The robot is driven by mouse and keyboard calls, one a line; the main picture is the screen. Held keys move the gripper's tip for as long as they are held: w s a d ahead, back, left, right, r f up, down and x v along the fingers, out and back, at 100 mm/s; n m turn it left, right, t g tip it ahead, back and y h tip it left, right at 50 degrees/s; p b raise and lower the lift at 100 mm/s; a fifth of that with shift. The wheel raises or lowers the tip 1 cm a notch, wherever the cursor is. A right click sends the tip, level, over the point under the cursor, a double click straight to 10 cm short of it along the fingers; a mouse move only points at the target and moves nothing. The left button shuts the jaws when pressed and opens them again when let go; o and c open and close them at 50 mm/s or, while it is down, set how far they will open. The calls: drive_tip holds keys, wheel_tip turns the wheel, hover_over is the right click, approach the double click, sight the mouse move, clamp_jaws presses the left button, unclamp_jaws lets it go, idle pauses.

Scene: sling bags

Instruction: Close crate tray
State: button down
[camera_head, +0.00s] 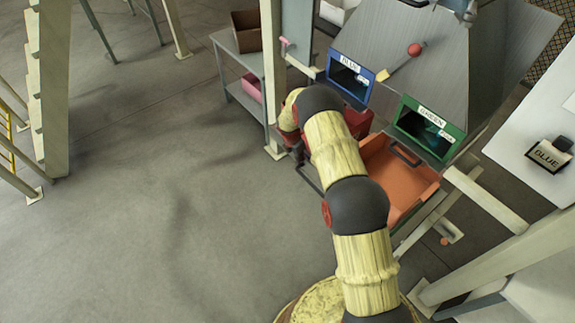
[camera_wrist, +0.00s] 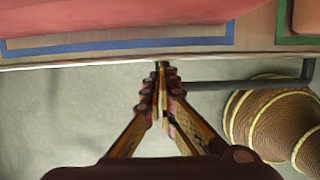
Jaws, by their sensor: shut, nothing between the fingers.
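An orange crate tray (camera_head: 385,172) with a dark handle sits pulled out below the green-framed opening. A red crate (camera_head: 358,122) shows partly behind my arm, below the blue-framed opening. My gripper (camera_head: 299,152) is left of these, low and mostly hidden by my arm. In the wrist view my gripper (camera_wrist: 161,72) is shut and empty, its tips at the pale front edge of a blue-outlined shelf (camera_wrist: 150,43). A red surface (camera_wrist: 120,14) lies above that edge. A dark bar (camera_wrist: 250,86) runs right from beside the fingertips; whether they touch it is unclear.
The blue-framed opening (camera_head: 349,77) and green-framed opening (camera_head: 427,127) are side by side. A pale post (camera_head: 271,80) stands close left of my gripper. A grey side table (camera_head: 236,65) holds boxes behind it. The floor (camera_head: 150,200) at left is clear.

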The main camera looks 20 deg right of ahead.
drive_tip(key=w+d, duration=0.1)
drive_tip(key=d, duration=0.2)
drive_tip(key=w+d, duration=0.1)
drive_tip(key=d, duration=0.3)
drive_tip(key=w+d+b, duration=0.1)
drive_tip(key=w+d, duration=0.1)
drive_tip(key=d, duration=0.2)
drive_tip(key=shift+w+d, duration=0.1)
drive_tip(key=shift+d, duration=0.1)
drive_tip(key=shift+a, duration=0.15)
